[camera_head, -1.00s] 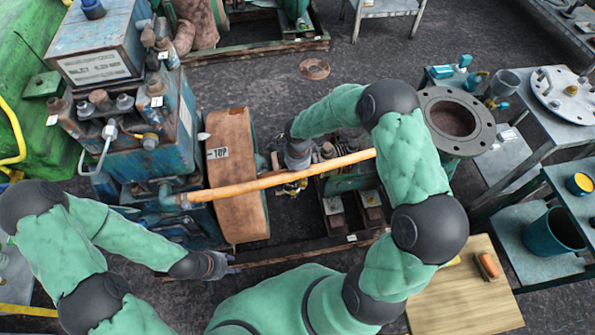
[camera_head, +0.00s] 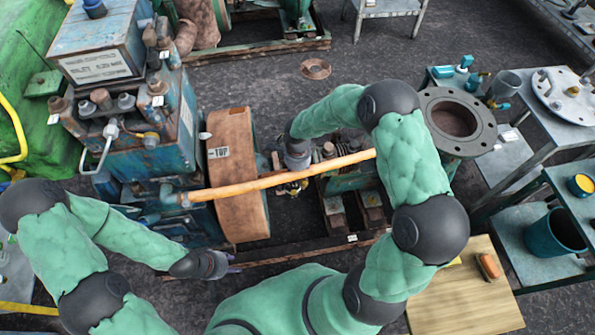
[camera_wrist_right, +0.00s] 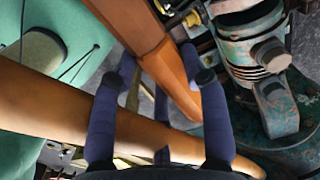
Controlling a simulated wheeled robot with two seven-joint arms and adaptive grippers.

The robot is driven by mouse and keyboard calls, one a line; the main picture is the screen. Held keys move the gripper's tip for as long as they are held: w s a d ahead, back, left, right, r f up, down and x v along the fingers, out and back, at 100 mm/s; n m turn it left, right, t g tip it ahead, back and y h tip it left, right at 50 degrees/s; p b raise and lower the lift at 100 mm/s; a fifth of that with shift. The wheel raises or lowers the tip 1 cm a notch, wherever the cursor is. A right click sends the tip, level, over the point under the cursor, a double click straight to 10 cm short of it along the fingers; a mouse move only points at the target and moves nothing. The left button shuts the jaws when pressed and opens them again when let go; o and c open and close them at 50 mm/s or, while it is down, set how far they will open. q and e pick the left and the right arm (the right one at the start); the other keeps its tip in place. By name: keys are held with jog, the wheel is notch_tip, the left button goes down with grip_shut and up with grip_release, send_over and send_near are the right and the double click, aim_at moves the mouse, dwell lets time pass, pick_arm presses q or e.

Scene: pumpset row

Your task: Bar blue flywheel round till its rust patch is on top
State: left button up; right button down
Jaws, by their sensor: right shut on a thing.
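The flywheel (camera_head: 232,205) stands beside the blue machine; its visible rim is rusty brown, with a white label marked TOP (camera_head: 218,153) near its upper left edge. A long orange bar (camera_head: 330,165) crosses in front of the rim and runs right. My right gripper (camera_head: 291,183) is at the bar, right of the flywheel, partly hidden behind it.
The blue machine (camera_head: 145,150) with pipes and valves stands left of the flywheel. A green pump and coupling (camera_wrist_right: 245,60) lie right of the fingers. A large round flange (camera_head: 455,118) and side tables (camera_head: 555,115) are further right.

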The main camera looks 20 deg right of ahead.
jog(key=s+f+t, duration=0.1)
jog(key=s+f, duration=0.1)
jog(key=s+a+f+t, duration=0.1)
jog(key=s, duration=0.1)
jog(key=shift+s+f, duration=0.1)
jog(key=shift+f, duration=0.25)
dwell(0.4)
jog(key=shift+w, duration=0.2)
